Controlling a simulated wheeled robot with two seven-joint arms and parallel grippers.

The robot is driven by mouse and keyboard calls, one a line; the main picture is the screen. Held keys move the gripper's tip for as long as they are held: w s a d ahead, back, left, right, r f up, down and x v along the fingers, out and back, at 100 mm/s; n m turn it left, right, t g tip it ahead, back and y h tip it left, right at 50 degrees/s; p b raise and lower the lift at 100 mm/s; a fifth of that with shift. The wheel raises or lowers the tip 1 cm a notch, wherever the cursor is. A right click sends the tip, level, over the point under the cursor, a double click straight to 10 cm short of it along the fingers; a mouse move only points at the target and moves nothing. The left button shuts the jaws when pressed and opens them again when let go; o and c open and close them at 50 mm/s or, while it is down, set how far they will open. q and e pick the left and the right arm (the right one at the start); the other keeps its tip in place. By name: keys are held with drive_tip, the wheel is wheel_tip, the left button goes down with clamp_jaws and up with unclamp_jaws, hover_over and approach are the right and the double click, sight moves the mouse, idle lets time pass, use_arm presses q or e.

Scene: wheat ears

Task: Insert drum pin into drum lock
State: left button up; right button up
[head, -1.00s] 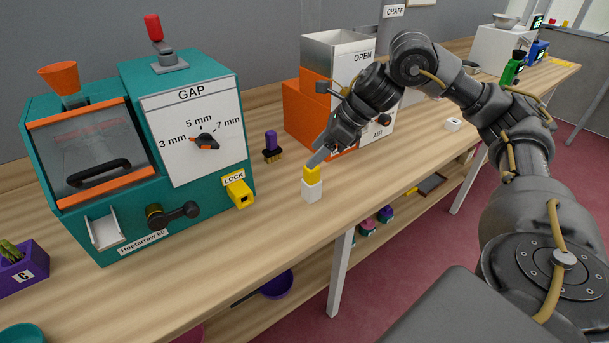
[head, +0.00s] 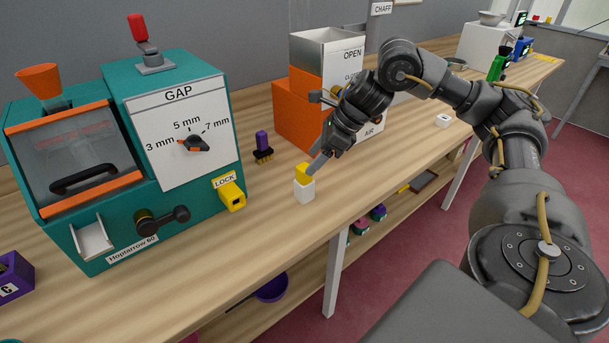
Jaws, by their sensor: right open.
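The yellow drum pin (head: 302,172) stands in a small white holder (head: 304,191) near the front edge of the bench. The yellow drum lock (head: 232,196) sticks out of the lower right of the teal machine, under a LOCK label, with a dark opening in its front. My right gripper (head: 313,168) is open, its fingertips close beside the top of the pin, at its upper right. I cannot tell whether they touch it, and the far finger is mostly hidden. My left gripper is out of view.
The teal machine (head: 190,95) has a crank (head: 168,218) left of the lock. An orange box machine (head: 296,108) stands behind my right gripper. Bare bench lies between holder and lock.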

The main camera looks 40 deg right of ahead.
sight(305, 166)
drive_tip(key=p+x, duration=0.1)
drive_tip(key=x, duration=0.4)
drive_tip(key=shift+w+d, duration=0.1)
drive_tip(key=shift+w, duration=0.1)
drive_tip(key=c, duration=1.1)
wheel_tip(305, 166, up, 10)
drive_tip(key=shift+r, duration=0.1)
